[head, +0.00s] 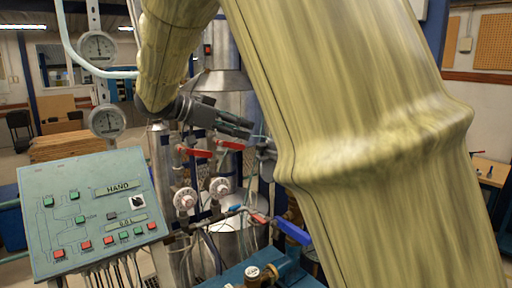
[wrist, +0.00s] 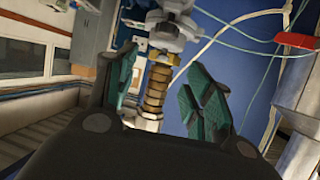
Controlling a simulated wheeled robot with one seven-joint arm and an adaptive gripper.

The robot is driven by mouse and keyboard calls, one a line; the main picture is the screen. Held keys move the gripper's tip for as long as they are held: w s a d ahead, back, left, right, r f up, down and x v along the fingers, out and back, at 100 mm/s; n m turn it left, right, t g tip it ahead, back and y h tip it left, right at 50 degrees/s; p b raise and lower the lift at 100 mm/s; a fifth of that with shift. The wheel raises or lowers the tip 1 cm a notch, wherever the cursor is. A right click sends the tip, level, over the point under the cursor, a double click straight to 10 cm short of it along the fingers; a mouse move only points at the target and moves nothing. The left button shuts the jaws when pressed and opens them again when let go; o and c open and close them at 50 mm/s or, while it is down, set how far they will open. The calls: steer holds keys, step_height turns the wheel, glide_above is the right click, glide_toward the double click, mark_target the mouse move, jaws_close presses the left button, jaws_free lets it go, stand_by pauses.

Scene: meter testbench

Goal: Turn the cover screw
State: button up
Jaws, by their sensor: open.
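My gripper (head: 242,128) is in the upper middle of the head view, pointing right beside the test bench pipework. In the wrist view my gripper (wrist: 162,92) shows two teal-padded fingers spread apart, with nothing held between them. A brass threaded fitting (wrist: 156,84) under a grey metal fitting (wrist: 172,22) appears between the fingers, beyond them; I cannot tell how far. I cannot pick out the cover screw with certainty in either view. A brass meter with a white round top (head: 253,273) sits low in the head view, well below my gripper.
A control panel (head: 88,213) with coloured buttons stands at the left. Red-handled valves (head: 194,152), white dials (head: 185,199) and thin hoses crowd the bench below my gripper. Pressure gauges (head: 98,47) hang at the upper left. My arm hides much of the right side.

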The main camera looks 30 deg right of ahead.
steer(key=s+a+f+n+t, duration=0.2)
steer(key=s+a+n+t, duration=0.2)
steer(key=w+p+x, duration=0.1)
steer(key=p+x, duration=0.1)
steer(key=x, duration=0.8)
steer(key=shift+y, duration=0.3)
steer(key=c, duration=1)
